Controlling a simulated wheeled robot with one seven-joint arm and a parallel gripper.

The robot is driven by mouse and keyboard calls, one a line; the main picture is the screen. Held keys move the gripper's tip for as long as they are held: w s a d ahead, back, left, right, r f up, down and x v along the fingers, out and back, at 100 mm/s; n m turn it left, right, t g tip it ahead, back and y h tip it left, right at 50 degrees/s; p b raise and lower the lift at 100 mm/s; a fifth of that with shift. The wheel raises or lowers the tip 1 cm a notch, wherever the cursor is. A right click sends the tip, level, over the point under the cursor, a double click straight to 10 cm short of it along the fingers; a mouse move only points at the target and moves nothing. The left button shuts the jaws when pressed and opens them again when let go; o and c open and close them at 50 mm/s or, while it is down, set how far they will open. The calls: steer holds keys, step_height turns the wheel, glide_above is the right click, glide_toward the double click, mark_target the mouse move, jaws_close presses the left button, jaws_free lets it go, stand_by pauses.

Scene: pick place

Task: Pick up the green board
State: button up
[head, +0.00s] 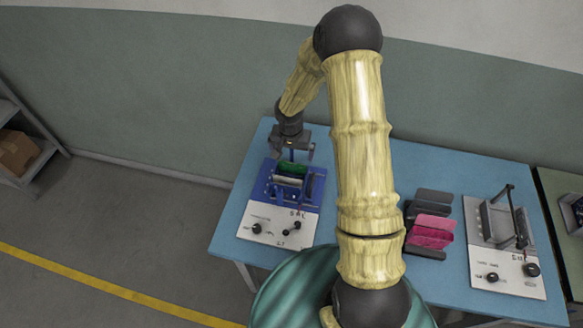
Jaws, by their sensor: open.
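The green board (289,178) sits in a blue fixture (264,187) with a white control panel, on the left part of the blue table. It stands among grey holder parts and its lower edge is hidden. My gripper (291,157) is open and points down just above and behind the board. The fingers look empty, and the picture is too small to tell whether they touch the board.
A rack with pink boards (432,230) and dark slots stands right of my arm on the blue table (400,160). A grey fixture (502,238) stands at the right. A shelf with a cardboard box (17,152) is at far left. My arm hides the table's middle.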

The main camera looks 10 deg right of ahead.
mark_target(292, 169)
steer(key=shift+w+f, duration=0.1)
steer(key=shift+f, duration=0.5)
steer(key=shift+f, duration=0.1)
steer(key=shift+w+f+p, duration=0.2)
steer(key=shift+f+p, duration=0.2)
steer(key=shift+f, duration=0.85)
steer(key=shift+w+f+p, duration=0.15)
steer(key=shift+f+p, duration=0.25)
steer(key=shift+f, duration=0.85)
steer(key=c, duration=0.7)
steer(key=shift+r, duration=0.1)
